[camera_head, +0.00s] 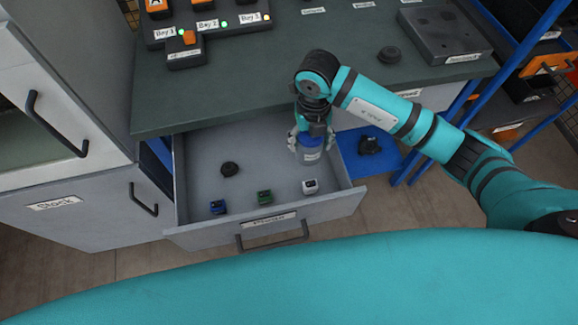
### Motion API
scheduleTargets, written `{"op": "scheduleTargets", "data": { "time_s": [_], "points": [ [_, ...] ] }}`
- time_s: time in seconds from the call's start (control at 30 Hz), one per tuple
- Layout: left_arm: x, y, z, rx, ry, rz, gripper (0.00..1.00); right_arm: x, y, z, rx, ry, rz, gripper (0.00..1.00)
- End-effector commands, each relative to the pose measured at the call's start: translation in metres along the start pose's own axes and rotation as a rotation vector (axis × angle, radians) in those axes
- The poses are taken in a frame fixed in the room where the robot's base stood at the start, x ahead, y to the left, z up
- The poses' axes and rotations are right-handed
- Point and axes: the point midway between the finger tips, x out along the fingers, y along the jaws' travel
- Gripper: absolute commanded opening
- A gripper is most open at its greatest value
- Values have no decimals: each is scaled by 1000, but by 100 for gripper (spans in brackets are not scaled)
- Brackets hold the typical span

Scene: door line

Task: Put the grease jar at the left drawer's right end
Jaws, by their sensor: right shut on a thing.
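The left drawer (200,178) under the green worktop is pulled open and shows a grey inside. The jar is at the drawer's right end. I cannot tell whether its base touches the drawer floor. A black round thing (230,169), a blue block (218,207), a green block (264,197) and a white block (310,187) sit in the drawer. My left gripper is not in view.
The worktop (260,70) overhangs the drawer's back. It bears a black round piece (390,55), a grey tray (445,35) and labelled charger bays (205,25). A blue mat (355,155) with a dark object (369,145) lies right of the drawer. Blue rack posts (520,65) stand at right.

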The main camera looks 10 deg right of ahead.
Motion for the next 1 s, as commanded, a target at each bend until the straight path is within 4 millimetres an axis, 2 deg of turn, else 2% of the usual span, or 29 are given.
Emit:
{"op": "scheduleTargets", "data": {
  "time_s": [0.1,0.37,0.53,0.93,0.97,1.0],
  "points": [
    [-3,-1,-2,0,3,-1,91,21,0,0,-1,2,1,12],
    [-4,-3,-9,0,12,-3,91,44,0,0,-4,1,1,12],
    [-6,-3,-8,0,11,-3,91,68,0,0,-3,1,1,12],
    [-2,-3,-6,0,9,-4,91,76,0,1,-5,-2,1,12],
    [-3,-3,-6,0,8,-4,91,76,0,0,-5,-1,1,67],
    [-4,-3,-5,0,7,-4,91,75,0,0,-5,-1,1,72]
  ]
}}
